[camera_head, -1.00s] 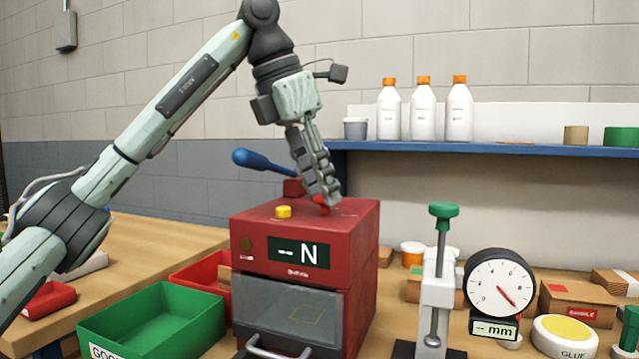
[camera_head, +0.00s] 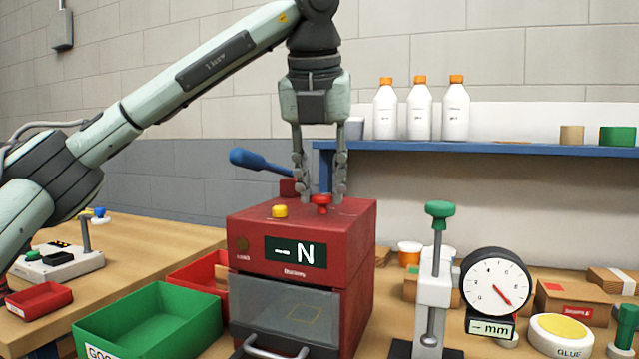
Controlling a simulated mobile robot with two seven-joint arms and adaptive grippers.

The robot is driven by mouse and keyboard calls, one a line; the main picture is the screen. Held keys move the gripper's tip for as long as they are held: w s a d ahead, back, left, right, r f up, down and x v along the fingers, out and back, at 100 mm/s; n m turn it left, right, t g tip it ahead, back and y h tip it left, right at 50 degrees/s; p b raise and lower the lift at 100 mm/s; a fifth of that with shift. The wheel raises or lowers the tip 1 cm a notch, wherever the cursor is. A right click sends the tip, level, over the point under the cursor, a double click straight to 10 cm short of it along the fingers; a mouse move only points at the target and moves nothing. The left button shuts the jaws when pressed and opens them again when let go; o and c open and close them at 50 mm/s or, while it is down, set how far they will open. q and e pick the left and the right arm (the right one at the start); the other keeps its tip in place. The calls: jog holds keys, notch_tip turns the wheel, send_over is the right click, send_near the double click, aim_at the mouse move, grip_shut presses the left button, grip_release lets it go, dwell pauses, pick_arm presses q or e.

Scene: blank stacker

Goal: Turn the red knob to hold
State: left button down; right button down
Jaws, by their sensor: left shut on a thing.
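The red knob (camera_head: 321,205) stands on top of the red machine (camera_head: 355,235), near the middle of the top face. My left gripper (camera_head: 321,193) points straight down over it, with one finger on each side. It is shut on the knob; the exact contact is small in the picture. No "hold" mark is readable. My right gripper is not in view.
A blue-handled lever (camera_head: 258,160) rises behind the machine, left of my gripper. A green bin (camera_head: 150,318) stands at the front left. A green-topped stand (camera_head: 437,260) and a round dial gauge (camera_head: 495,283) stand to the right. A blue shelf (camera_head: 480,149) holds white bottles.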

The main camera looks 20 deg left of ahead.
pick_arm(q)
jog(key=n+y, duration=0.1)
jog(key=n, duration=0.2)
jog(key=n+g+y, duration=0.1)
jog(key=n, duration=0.2)
jog(key=shift+w+d, duration=0.1)
jog(key=shift+d, duration=0.1)
jog(key=shift+n, duration=0.3)
jog(key=c, duration=1.2)
grip_release()
jog(key=v, duration=1.2)
jog(key=shift+w+d, duration=0.15)
jog(key=shift+w, duration=0.05)
